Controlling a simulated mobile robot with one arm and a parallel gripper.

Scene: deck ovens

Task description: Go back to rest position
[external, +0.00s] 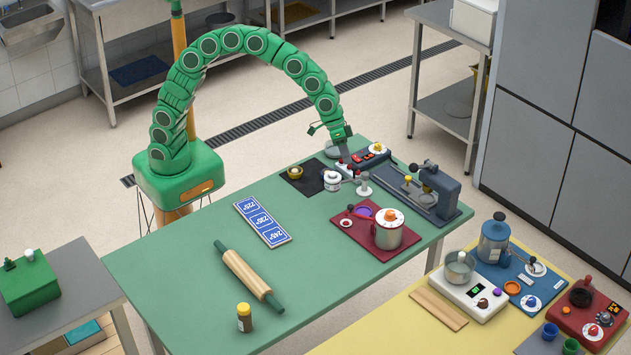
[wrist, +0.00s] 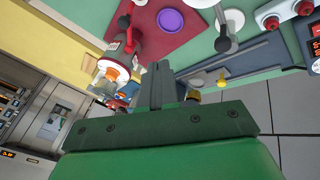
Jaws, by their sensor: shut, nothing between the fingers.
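My green segmented arm arches over the green table (external: 165,255) from its base at the left. My gripper (external: 345,155) is shut and empty at the table's far side, close to the small control box with red buttons (external: 368,158). Whether it touches the box cannot be told. In the wrist view the closed grey fingers (wrist: 158,85) show at the centre with nothing between them.
A red board (external: 350,228) holds a steel pot with an orange knob (external: 389,232). A grey press (external: 428,190) stands to its right. A rolling pin (external: 250,280), a blue sign (external: 262,222) and a jar (external: 244,317) lie or stand on the nearer table. The table's left part is clear.

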